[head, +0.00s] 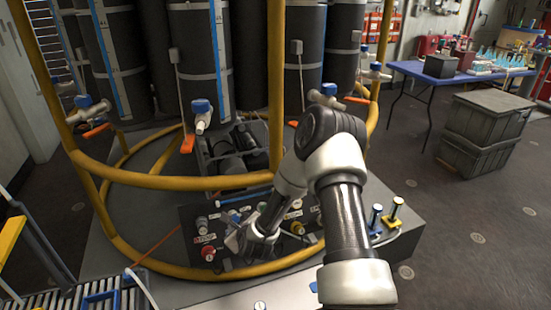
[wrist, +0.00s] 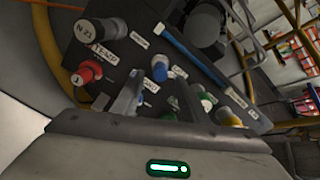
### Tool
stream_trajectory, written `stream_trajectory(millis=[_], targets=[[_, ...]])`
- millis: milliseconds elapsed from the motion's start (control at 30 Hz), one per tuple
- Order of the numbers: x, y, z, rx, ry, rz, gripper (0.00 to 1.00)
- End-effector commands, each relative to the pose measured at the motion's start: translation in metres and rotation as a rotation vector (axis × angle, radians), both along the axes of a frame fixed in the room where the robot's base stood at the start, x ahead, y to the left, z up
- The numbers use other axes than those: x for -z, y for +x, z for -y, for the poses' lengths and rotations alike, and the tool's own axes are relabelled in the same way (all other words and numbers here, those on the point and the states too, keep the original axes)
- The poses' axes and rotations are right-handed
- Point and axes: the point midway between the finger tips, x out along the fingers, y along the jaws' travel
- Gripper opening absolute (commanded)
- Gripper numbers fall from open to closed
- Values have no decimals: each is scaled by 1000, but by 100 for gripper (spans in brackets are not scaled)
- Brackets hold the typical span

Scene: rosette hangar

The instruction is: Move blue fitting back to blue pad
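My gripper (head: 246,240) hangs low over the dark fitting panel (head: 190,222), its fingers spread. In the wrist view its two fingers (wrist: 160,100) stand apart with nothing held between them. A blue-capped fitting (wrist: 160,68) stands on the panel just beyond the gap between the fingers. I cannot make out a blue pad for certain; what lies under the blue-topped fitting is too small to tell.
A red knob (wrist: 87,72) and a grey cap (wrist: 100,29) are left of the fingers; a yellow fitting (wrist: 228,117) is to the right. Yellow hoop rails (head: 180,182) surround the tanks close to my arm. A blue table (head: 460,73) and grey crates (head: 486,130) stand right.

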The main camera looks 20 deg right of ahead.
Motion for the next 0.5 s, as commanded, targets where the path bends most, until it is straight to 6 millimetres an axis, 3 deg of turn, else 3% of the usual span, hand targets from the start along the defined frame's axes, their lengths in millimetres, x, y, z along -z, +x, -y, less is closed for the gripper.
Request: stream_trajectory(millis=[233, 500], targets=[[17, 28, 0, 2, 1, 1, 40], [25, 40, 0, 1, 1, 0, 40]])
